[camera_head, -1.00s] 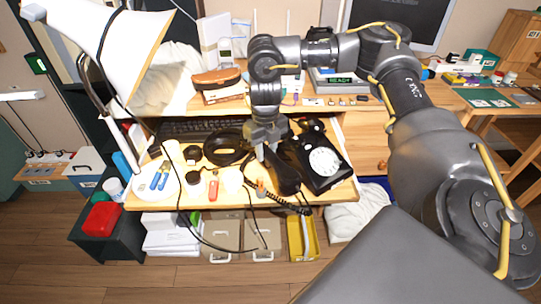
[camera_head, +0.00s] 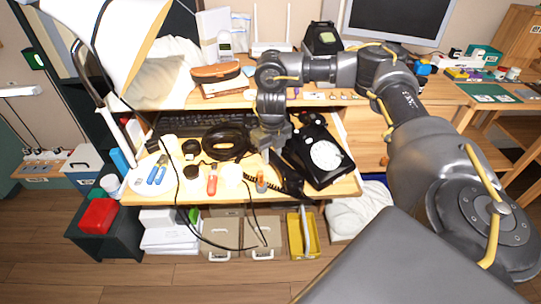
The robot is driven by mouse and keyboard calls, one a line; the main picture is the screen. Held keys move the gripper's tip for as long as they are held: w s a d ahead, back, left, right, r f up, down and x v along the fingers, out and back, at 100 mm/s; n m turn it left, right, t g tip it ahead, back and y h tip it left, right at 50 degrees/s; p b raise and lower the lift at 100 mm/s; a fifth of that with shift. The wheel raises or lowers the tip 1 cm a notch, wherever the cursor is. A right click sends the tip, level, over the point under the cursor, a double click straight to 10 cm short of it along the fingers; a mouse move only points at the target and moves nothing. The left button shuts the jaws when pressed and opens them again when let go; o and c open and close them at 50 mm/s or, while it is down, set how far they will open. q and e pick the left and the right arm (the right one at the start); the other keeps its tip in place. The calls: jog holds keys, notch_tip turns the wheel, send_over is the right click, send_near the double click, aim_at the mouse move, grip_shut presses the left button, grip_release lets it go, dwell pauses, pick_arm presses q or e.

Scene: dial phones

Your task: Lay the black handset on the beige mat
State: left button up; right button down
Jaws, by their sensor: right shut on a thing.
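My right gripper (camera_head: 271,150) points down over the pull-out wooden shelf. It is shut on the black handset (camera_head: 289,180), whose lower end reaches toward the shelf's front edge. The jaws partly hide the handset, and I cannot tell whether it touches the shelf. The black dial phone (camera_head: 336,176) with its white dial sits just right of the handset. A dark coiled cord (camera_head: 262,184) runs at the handset's left. I cannot make out a beige mat for certain. My left gripper is not in view.
A black coil (camera_head: 226,142), a red-handled tool (camera_head: 212,182), blue-handled items (camera_head: 157,173) and small round pieces crowd the shelf left of the gripper. A keyboard (camera_head: 200,124) lies behind. A lamp (camera_head: 120,45) stands at the left. Loose cable hangs over the front edge.

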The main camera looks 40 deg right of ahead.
aim_at(272, 154)
jog(key=shift+f, duration=0.15)
jog(key=c, duration=1.1)
grip_release()
pick_arm(q)
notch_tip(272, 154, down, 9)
jog(key=p, duration=0.4)
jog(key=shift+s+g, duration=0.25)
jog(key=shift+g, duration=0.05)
pick_arm(e)
jog(key=shift+r, duration=6.15)
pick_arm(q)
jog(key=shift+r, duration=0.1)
